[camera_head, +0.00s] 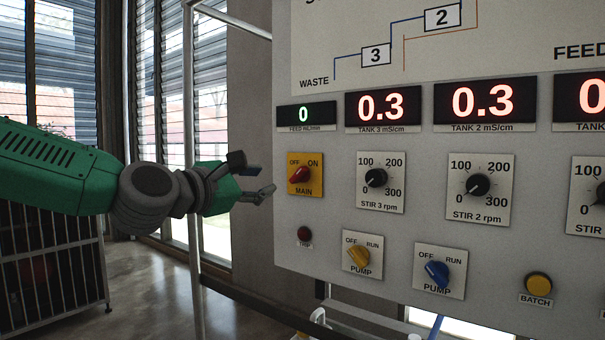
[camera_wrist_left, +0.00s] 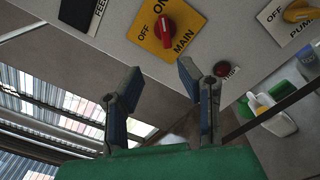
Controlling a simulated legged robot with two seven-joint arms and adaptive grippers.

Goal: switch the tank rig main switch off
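The main switch (camera_head: 300,175) is a red knob on a yellow plate marked OFF and ON, at the left of the grey panel. Its grip leans toward ON. It also shows in the wrist view (camera_wrist_left: 166,27), again lined up with ON. My left gripper (camera_head: 252,176) is just left of the switch, apart from it. In the wrist view the two fingers (camera_wrist_left: 159,84) are spread with nothing between them, and the knob lies beyond their tips. My right gripper is not in view.
Below the main switch is a dark red trip lamp (camera_head: 304,233). A yellow pump knob (camera_head: 359,255) and a blue pump knob (camera_head: 437,273) sit lower right. The stir 3 dial (camera_head: 376,178) is right of the switch. A metal post (camera_head: 190,150) stands behind my arm.

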